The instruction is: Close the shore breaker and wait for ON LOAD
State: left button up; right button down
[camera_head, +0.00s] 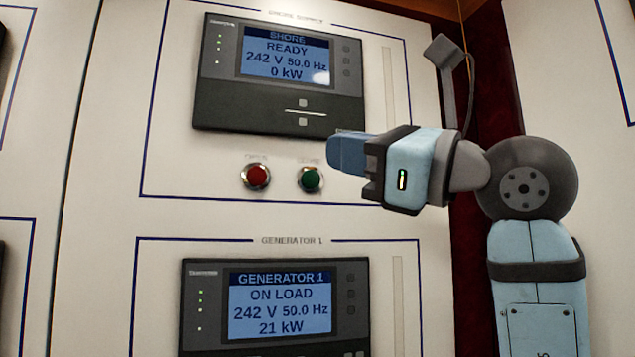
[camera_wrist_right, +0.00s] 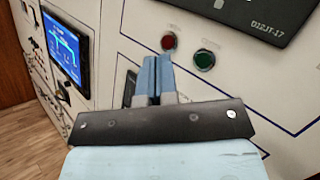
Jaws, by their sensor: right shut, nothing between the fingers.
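The shore controller (camera_head: 280,75) is at the top of the head view. Its screen (camera_head: 286,56) reads SHORE, READY, 242 V, 50.0 Hz, 0 kW. Below it are a red button (camera_head: 256,177) and a green button (camera_head: 310,180); their small labels are blurred. My right gripper (camera_head: 332,152) is shut and empty, just up and right of the green button in the head view. In the right wrist view its fingers (camera_wrist_right: 155,75) show below the red button (camera_wrist_right: 169,42) and left of the green button (camera_wrist_right: 204,60). I cannot tell any contact. My left gripper is out of view.
The generator 1 controller (camera_head: 275,305) sits below and reads ON LOAD, 242 V, 50.0 Hz, 21 kW. In the right wrist view a blue-lit screen (camera_wrist_right: 66,45) is at the left, with wooden floor (camera_wrist_right: 30,145) below. Flat white panel surrounds the buttons.

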aim_at(311, 179)
jog(key=shift+w+a+p, duration=0.3)
jog(key=shift+w+a, duration=0.15)
jog(key=shift+w, duration=0.95)
jog(key=shift+w+a+p, duration=0.35)
jog(key=shift+w+a, duration=0.1)
jog(key=shift+w, duration=0.95)
jog(key=shift+w+a+p, duration=0.3)
jog(key=shift+w+a, duration=0.15)
jog(key=shift+w, duration=0.95)
jog(key=shift+w, duration=0.1)
jog(key=shift+w+a, duration=0.1)
jog(key=shift+w, duration=0.2)
jog(key=shift+w+a, duration=0.15)
jog(key=shift+w, duration=0.25)
jog(key=shift+s+d+f+b, duration=0.1)
jog(key=shift+s+d+b, duration=0.15)
jog(key=shift+s, duration=0.55)
